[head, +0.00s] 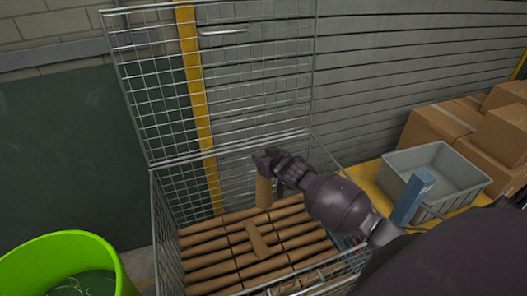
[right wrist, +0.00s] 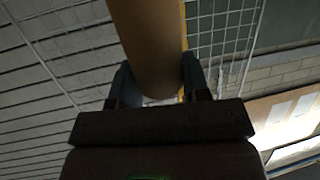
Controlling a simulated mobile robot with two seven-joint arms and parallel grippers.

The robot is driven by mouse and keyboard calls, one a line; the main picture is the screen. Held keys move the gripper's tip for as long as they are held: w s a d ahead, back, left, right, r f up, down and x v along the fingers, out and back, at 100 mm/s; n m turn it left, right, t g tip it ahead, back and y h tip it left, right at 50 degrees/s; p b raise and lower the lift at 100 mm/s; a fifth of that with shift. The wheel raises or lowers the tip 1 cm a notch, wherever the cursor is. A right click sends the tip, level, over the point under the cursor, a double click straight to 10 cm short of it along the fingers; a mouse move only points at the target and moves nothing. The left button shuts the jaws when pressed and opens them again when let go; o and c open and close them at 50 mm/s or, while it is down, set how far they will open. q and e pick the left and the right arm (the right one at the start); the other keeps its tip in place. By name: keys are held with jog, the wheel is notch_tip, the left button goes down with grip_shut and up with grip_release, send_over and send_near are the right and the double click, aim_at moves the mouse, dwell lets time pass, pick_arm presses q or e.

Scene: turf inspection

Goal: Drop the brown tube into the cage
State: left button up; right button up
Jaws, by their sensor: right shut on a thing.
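My right gripper (head: 267,158) is shut on a brown tube (head: 263,188) and holds it hanging nearly upright over the wire cage (head: 152,215). In the right wrist view the tube (right wrist: 150,40) sits between the two fingers (right wrist: 155,85) of the gripper. The cage's mesh lid (head: 215,80) stands open at the back. Inside the cage several brown tubes lie side by side in a layer, and one short tube (head: 257,240) lies across them. Whether the held tube's lower end touches the layer I cannot tell. My left gripper is not in view.
A grey bin (head: 440,165) stands on a yellow surface right of the cage, with cardboard boxes (head: 440,125) behind it. A blue block-like object (head: 412,197) is near my right arm. A bright green tub (head: 60,255) stands at the lower left.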

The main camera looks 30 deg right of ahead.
jog(key=shift+f+b, duration=1.3)
jog(key=shift+f, duration=1.7)
jog(key=o, duration=1.2)
jog(key=shift+s, duration=0.1)
jog(key=v, duration=1)
jog(key=shift+s+r, duration=0.2)
jog(key=shift+s, duration=0.05)
